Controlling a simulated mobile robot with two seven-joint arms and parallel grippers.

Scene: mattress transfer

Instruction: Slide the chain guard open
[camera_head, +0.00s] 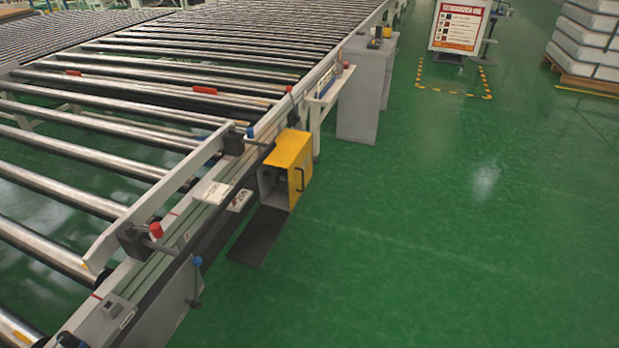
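A yellow box-like cover with a dark handle (290,160), which looks like the chain guard, is fixed to the outer side of the conveyor frame near the middle of the camera_head view. Its left-facing side is open and shows a grey interior with dark parts that I cannot make out. A dark flat plate (259,236) lies low beside it. Neither of my grippers is in view.
The roller conveyor (130,210) fills the left. A grey cabinet (362,95) stands beyond the cover. A sign stand (459,25) and stacked mattresses (590,40) are farther back. Green floor at right is clear.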

